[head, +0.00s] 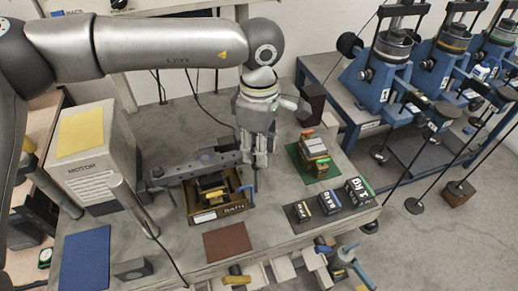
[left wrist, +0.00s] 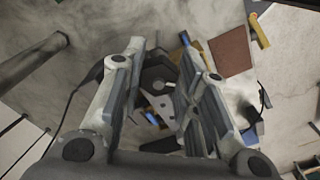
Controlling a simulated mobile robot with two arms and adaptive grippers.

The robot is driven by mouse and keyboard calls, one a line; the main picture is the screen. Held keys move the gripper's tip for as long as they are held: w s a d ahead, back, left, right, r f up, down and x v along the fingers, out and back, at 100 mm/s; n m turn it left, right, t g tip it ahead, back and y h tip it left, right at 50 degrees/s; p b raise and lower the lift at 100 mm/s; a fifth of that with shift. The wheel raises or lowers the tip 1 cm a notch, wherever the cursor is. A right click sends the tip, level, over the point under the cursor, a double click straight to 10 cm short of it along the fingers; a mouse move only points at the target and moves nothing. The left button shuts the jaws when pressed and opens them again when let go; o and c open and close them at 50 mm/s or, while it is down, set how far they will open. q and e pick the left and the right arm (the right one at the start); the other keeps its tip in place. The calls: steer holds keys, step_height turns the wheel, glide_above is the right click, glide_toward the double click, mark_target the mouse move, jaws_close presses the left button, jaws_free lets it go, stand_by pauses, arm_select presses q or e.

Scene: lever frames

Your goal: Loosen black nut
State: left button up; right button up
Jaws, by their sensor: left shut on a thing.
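My left gripper (head: 254,158) points down at the right end of a grey lever beam (head: 190,170) above the bench. In the left wrist view its fingers (left wrist: 163,62) stand on either side of a dark nut-like part, the black nut (left wrist: 156,84), with a round centre. The gripper is shut on it. In the head view the fingers hide the nut. Below the beam is a tray marked BATH (head: 232,209) with stacked blocks. My right gripper is not in view.
A MOTOR box (head: 95,165) and an upright grey post (head: 132,205) stand on the left. A green mat (head: 322,176) with stacked blocks and several labelled weights (head: 330,201) lie on the right. Blue lever frames (head: 385,75) stand behind. A brown mat (head: 227,242) lies in front.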

arm_select(q)
steer(key=n+b, duration=0.6)
steer(key=b, duration=0.1)
steer(key=shift+w+f, duration=0.2)
steer(key=n+b, duration=0.3)
steer(key=shift+n, duration=0.3)
steer(key=n+b, duration=0.1)
steer(key=n, duration=0.1)
steer(key=n+b, duration=0.1)
steer(key=n, duration=0.1)
steer(key=shift+w+r, duration=0.15)
steer(key=shift+w, duration=0.05)
steer(key=shift+a+r+n+b, duration=0.15)
steer(key=shift+n+b, duration=0.8)
steer(key=shift+n, duration=0.65)
steer(key=o, duration=1)
